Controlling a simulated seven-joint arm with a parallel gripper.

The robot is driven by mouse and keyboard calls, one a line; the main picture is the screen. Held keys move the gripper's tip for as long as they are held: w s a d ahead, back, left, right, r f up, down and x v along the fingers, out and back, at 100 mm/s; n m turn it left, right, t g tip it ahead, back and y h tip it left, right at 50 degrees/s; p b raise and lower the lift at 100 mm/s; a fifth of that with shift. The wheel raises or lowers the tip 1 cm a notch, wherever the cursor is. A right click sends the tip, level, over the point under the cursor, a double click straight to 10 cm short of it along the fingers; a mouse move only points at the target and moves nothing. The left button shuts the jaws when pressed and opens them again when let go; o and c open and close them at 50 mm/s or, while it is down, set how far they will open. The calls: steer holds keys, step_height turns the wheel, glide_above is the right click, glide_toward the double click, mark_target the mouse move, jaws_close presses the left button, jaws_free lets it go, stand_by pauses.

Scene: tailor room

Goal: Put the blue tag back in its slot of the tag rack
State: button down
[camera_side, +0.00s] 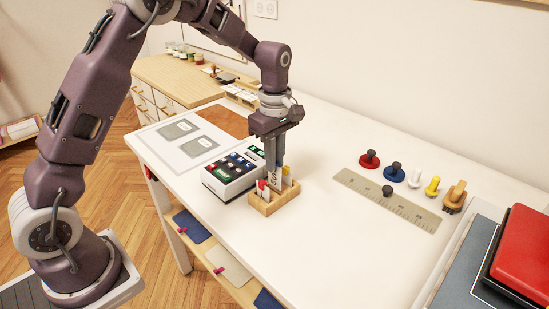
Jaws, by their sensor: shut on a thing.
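The tag rack (264,208) is a small light wooden block holder on the white table. Upright tags stand in it, among them a red-topped one (262,185) at its left and a yellow-topped one (286,171) behind. My gripper (276,166) points straight down over the rack's middle. It is shut on a pale upright tag with dark marks (275,181), whose lower end is at or in the rack. I cannot tell whether it is seated in a slot. The fingers cover its top, so no blue shows on it.
A white box with dark compartments (224,189) stands close to the rack's left. To the right lie a metal ruler (410,212) and several knobbed pieces, including red (369,160) and blue (394,173). The table in front of the rack is clear.

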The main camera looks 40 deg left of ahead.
steer(key=shift+f, duration=0.3)
stand_by(0.4)
steer(key=shift+f, duration=1.3)
steer(key=c, duration=1.4)
jaws_free()
steer(key=shift+o, duration=0.2)
